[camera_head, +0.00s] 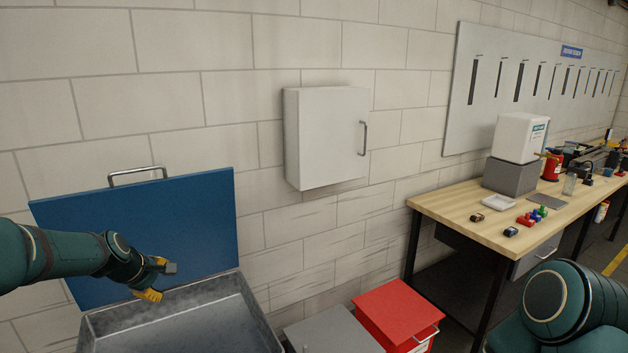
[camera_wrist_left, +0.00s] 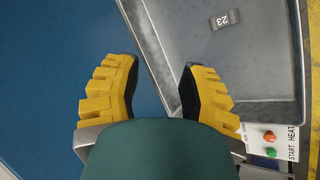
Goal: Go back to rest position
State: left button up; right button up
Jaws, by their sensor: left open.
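My left gripper (camera_head: 163,281) reaches in from the left in the head view, over the left side of an open grey metal box (camera_head: 205,310) with its blue lid (camera_head: 150,235) raised. In the left wrist view its yellow-padded fingers (camera_wrist_left: 158,80) are spread wide with nothing between them. A small grey piece marked 23 (camera_wrist_left: 225,20) lies inside the box, apart from the fingers. Part of my right arm shows at the lower right of the head view, but its gripper is out of view.
A panel with red and green buttons marked START HEAT (camera_wrist_left: 270,142) sits beside the box. A white wall cabinet (camera_head: 325,137) hangs behind. A red cabinet (camera_head: 395,312) and a wooden workbench (camera_head: 455,205) with tools stand at the right.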

pick_arm(q)
jog(key=s+d+f+m+g+b, duration=0.1)
jog(key=s+d+f+m, duration=0.15)
jog(key=d+f, duration=0.4)
jog(key=s+d+f+m+g+h+b, duration=0.15)
jog(key=s+d+f, duration=0.25)
jog(key=f, duration=0.6)
jog(key=s+d+f+m+g+b, duration=0.1)
jog(key=s+d+f+m, duration=0.3)
jog(key=f, duration=0.4)
jog(key=s+d+f+m+g+b, duration=0.1)
jog(key=s+d+f+m+b, duration=0.1)
jog(key=s+d+f, duration=0.3)
jog(key=s+d+f+m+g+h+b, duration=0.1)
jog(key=s+d+f+m, duration=0.3)
jog(key=s+d, duration=0.5)
jog(key=s+f, duration=0.2)
jog(key=s, duration=0.2)
jog(key=shift+f+b, duration=0.3)
jog(key=shift+b, duration=0.05)
pick_arm(e)
notch_tip(320, 180, down, 8)
jog(key=s, duration=0.1)
jog(key=shift+s, duration=0.15)
pick_arm(q)
jog(key=shift+a, duration=0.15)
pick_arm(e)
jog(key=shift+a, duration=0.15)
